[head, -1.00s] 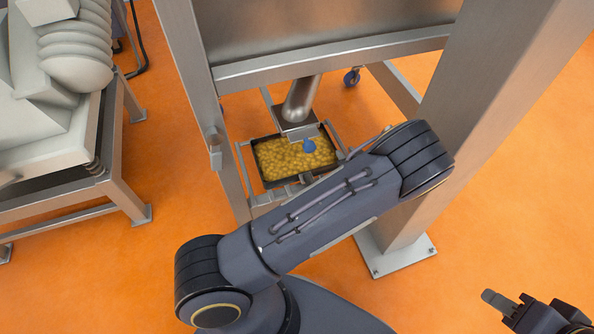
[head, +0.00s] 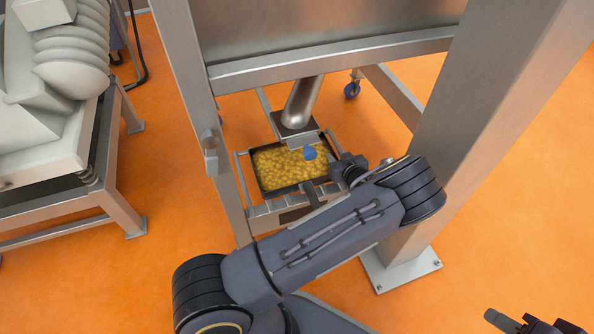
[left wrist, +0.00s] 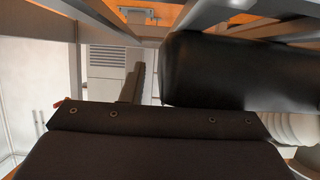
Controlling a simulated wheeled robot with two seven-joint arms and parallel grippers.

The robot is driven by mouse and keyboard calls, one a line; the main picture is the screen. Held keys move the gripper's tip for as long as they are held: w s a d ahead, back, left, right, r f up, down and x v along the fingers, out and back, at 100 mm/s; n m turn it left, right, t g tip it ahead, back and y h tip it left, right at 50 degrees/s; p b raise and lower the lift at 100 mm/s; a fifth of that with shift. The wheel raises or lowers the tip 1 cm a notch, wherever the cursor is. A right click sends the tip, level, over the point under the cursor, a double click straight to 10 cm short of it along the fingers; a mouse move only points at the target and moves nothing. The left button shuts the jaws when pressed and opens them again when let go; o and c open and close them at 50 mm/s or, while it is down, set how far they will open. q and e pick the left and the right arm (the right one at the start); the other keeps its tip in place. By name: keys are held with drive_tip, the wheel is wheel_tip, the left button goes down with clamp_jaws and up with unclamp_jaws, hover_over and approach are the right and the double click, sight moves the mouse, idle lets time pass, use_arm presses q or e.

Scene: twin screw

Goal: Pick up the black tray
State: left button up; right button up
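The black tray (head: 262,184) sits low in a metal frame under the machine's outlet pipe in the head view. It is filled with yellow pieces (head: 285,168), and a blue item (head: 309,153) shows above them. My left gripper (head: 325,187) is at the tray's front right side, partly hidden by my own arm. I cannot tell whether it touches the tray or how far its fingers are apart. The left wrist view shows dark gripper parts close up, with no clear view of the tray. My right gripper (head: 508,322) is at the bottom right corner, cut by the edge, far from the tray.
A slanted metal pipe (head: 303,101) comes down over the tray. Thick metal legs (head: 436,130) stand on either side, with a crossbar (head: 330,59) above. A metal table (head: 100,190) is at the left. Open orange floor lies between.

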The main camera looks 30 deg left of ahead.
use_arm(q)
clamp_jaws()
drive_tip(key=shift+r, duration=0.2)
